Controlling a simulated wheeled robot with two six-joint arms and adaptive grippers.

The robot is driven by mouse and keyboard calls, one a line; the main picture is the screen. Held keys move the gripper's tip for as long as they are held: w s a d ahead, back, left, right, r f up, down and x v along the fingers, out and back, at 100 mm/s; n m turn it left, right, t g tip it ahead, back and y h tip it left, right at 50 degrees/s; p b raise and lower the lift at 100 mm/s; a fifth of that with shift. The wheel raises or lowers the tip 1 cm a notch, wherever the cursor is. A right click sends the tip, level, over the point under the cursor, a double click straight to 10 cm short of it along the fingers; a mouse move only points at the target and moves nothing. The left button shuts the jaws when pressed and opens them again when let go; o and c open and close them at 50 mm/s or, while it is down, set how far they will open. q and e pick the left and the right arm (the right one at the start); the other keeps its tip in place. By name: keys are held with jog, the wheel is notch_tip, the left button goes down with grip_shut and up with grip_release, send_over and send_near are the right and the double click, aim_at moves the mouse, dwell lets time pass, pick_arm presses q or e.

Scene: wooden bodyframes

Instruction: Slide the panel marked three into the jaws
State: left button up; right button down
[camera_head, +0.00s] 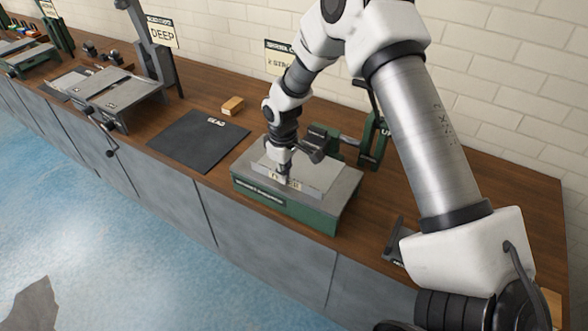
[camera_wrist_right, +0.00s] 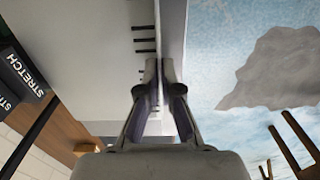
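The light grey panel (camera_head: 320,178) lies flat on top of the green-sided machine (camera_head: 300,212). A cream label strip (camera_head: 296,185) at its front edge is partly covered by my gripper, so its marking is not fully readable. My right gripper (camera_head: 284,176) points down at this strip. In the right wrist view its fingers (camera_wrist_right: 160,66) are close together at the edge of the panel (camera_wrist_right: 75,50), with the thin edge seemingly between them. The green jaw parts (camera_head: 325,138) stand behind the panel. My left gripper is not in view.
A dark mat (camera_head: 198,140) and a small wooden block (camera_head: 233,105) lie left of the machine. A grey machine (camera_head: 118,95) with a "DEEP" sign (camera_head: 162,33) stands farther left. A green upright (camera_head: 374,140) stands behind right, near the brick wall. A dark bracket (camera_head: 394,246) lies at right.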

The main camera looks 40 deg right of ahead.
aim_at(293, 173)
jog(key=shift+w+d+p, duration=0.2)
jog(key=shift+w+d, duration=0.1)
jog(key=shift+d, duration=0.4)
jog(key=shift+w+d+p, duration=0.15)
jog(key=shift+w+d, duration=0.15)
jog(key=shift+d, duration=0.4)
jog(key=shift+w+d+p, duration=0.2)
jog(key=shift+w+d, duration=0.1)
jog(key=shift+d, duration=0.4)
jog(key=c, duration=1.2)
grip_release()
jog(key=shift+c, duration=0.2)
jog(key=o, duration=0.6)
jog(key=shift+c, duration=0.2)
jog(key=shift+r, duration=0.1)
notch_tip(293, 173, up, 7)
jog(key=p, duration=0.6)
